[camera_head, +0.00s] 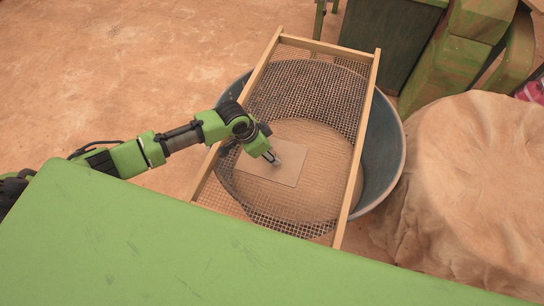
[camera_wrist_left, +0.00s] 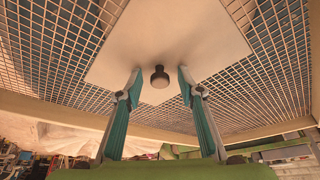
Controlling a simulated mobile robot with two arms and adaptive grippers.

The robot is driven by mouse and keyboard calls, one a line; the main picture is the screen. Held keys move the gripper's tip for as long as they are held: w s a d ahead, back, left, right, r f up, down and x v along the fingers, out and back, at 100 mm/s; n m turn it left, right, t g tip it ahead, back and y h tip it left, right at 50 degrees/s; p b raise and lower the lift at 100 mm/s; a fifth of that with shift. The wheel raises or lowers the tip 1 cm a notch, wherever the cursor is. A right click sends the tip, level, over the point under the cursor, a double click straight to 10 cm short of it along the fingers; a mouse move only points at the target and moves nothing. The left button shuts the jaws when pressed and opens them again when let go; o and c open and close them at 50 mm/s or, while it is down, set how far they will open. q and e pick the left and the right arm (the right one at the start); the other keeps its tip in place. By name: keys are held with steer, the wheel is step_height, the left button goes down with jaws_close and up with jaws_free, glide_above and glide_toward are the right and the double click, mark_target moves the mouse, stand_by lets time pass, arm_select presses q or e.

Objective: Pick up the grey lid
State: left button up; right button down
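The grey lid (camera_head: 285,177) is a flat square plate lying on the wire mesh of a wooden-framed screen. In the left wrist view the lid (camera_wrist_left: 180,35) shows a small dark round knob (camera_wrist_left: 160,77) at its middle. My left gripper (camera_head: 274,160) is over the lid, and its tip hides part of the lid in the head view. In the left wrist view my left gripper (camera_wrist_left: 160,79) is open, with one finger on each side of the knob and a gap on both sides. My right gripper is not in view.
The wooden-framed mesh screen (camera_head: 362,130) lies across a large blue-grey round tub (camera_head: 388,150). A green surface (camera_head: 190,255) fills the foreground. A cloth-covered mound (camera_head: 480,180) stands right of the tub, with green machinery (camera_head: 455,60) behind. The floor at left is clear.

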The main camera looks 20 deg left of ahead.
arm_select(q)
jaws_close()
steer(key=shift+r, duration=0.1)
